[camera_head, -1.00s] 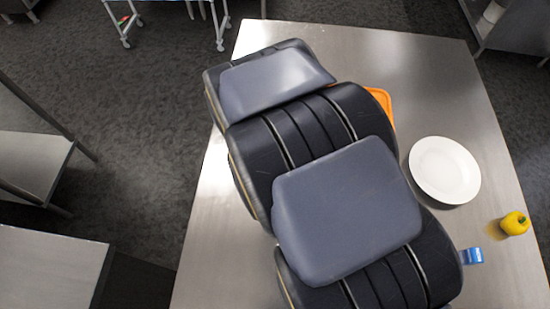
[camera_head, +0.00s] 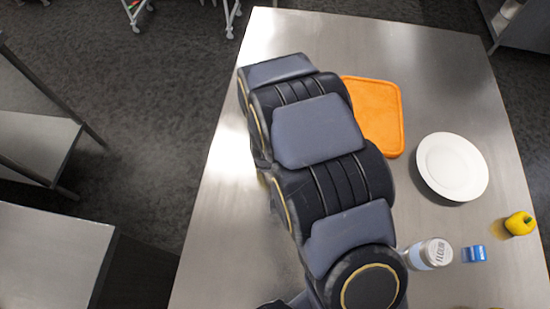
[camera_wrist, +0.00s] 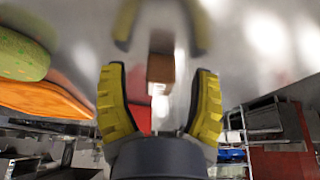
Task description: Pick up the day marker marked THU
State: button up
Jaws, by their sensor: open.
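In the wrist view my gripper (camera_wrist: 162,98) is open, with a yellow ribbed finger on each side. A small brown block (camera_wrist: 161,68) shows in the gap between the fingers, beyond the tips and seemingly apart from them. No lettering on it is legible, so I cannot tell whether it is the THU marker. In the head view a small blue block (camera_head: 474,254) with a pale label stands right of the flour jar; its lettering is too small to read. My arm hides my gripper and part of the table there.
The steel table (camera_head: 310,35) holds an orange board (camera_head: 374,115), a white plate (camera_head: 452,167), a yellow pepper (camera_head: 520,223) and a jar marked FLOUR (camera_head: 430,253). A green item (camera_wrist: 20,55) shows at left in the wrist view. The table's far end is clear.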

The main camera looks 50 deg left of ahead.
grip_shut()
jog(key=shift+r, duration=0.1)
